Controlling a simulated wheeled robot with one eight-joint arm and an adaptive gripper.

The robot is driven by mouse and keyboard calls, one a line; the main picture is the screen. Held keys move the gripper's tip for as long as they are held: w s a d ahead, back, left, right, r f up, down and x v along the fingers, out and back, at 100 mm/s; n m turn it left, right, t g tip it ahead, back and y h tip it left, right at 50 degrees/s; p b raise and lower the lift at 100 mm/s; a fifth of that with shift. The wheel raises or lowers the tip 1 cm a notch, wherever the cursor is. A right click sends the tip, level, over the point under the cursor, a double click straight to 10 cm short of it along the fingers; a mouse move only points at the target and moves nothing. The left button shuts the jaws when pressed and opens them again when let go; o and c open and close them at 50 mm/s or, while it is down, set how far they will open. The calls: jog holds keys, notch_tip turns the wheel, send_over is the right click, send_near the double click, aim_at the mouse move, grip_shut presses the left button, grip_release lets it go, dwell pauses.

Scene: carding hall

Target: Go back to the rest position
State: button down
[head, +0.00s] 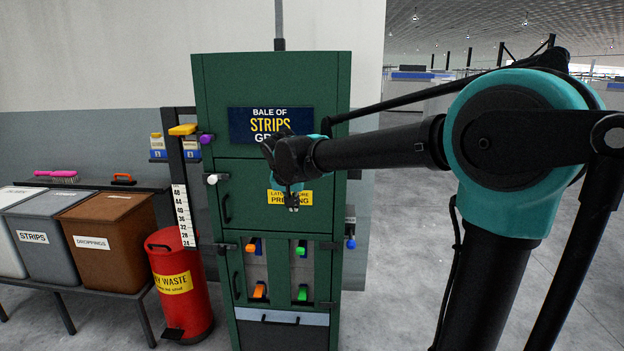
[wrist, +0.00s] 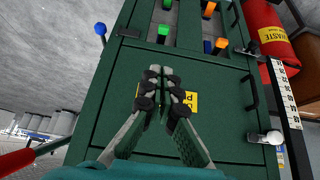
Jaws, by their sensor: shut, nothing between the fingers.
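My gripper (head: 291,200) hangs in front of the green cabinet (head: 230,130), near its yellow label, in the head view. In the wrist view my gripper (wrist: 163,80) has its fingertips together with nothing between them, over the green door (wrist: 220,110). The arm reaches in from the right of the head view. I cannot tell the gap between the fingertips and the door.
Coloured handles, orange (head: 255,246) and green (head: 301,249), sit low on the cabinet. A white knob (head: 212,179) and a blue knob (head: 351,244) stick out at its sides. A red waste bin (head: 178,265) and a brown bin (head: 120,240) stand left. Floor at right is clear.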

jog(key=s+d+f, duration=0.5)
jog(key=d+f, duration=0.2)
jog(key=d, duration=0.3)
jog(key=s+d+f+g, duration=0.1)
jog(key=s+d+f, duration=0.6)
jog(key=s, duration=0.3)
jog(key=s+d+f+n+g, duration=0.1)
jog(key=s+d+f, duration=0.6)
jog(key=s+f, duration=0.2)
jog(key=shift+s+d+y, duration=0.3)
jog(key=shift+s, duration=0.45)
